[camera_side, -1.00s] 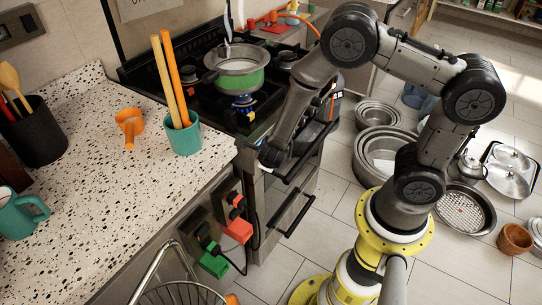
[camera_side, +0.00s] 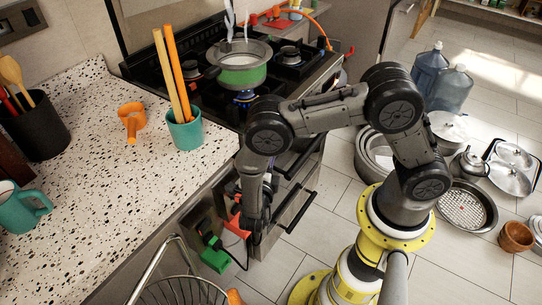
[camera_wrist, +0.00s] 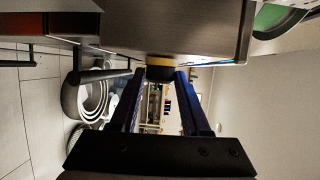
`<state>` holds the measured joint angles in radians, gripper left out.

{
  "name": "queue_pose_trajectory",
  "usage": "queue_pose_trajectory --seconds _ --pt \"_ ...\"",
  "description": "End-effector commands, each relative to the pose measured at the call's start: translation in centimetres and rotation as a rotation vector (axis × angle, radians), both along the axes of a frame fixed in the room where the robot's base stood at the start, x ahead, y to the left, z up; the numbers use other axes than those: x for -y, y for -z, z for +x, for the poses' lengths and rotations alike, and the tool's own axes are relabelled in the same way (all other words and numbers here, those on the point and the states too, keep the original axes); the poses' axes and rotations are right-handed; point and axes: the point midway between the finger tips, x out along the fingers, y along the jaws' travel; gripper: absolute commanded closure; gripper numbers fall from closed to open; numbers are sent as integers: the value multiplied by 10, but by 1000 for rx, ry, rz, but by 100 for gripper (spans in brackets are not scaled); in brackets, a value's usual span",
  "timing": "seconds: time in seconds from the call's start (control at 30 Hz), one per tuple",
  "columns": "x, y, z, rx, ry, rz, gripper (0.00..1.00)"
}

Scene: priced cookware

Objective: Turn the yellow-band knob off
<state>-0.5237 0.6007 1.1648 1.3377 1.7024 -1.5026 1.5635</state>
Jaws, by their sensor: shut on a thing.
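The knob with the yellow band (camera_wrist: 160,69) sticks out from the stove's front panel, at the upper middle of the wrist view. My gripper (camera_wrist: 161,75) reaches up to it, with one dark finger on each side, and is shut on the knob. In the side view my arm covers the knob, and the fingertips cannot be made out. The stove (camera_side: 285,88) has a green-banded pot (camera_side: 242,72) on a front burner. A blue flame (camera_side: 245,96) shows under the pot, and steam rises above it.
Oven handles (camera_side: 300,212) stick out below the panel. A wire basket (camera_side: 178,290) stands in front. Metal bowls (camera_side: 372,155) lie on the floor right.

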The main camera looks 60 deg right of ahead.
Motion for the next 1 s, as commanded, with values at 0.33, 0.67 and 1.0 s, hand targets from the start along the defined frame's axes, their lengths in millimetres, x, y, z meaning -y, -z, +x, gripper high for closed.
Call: queue_pose_trajectory --seconds 0.33,0.67,1.0 --pt "1 2 0 -2 2 -122 100" --pt "1 2 0 -2 3 -137 100" --pt "1 2 0 -1 2 -137 41"
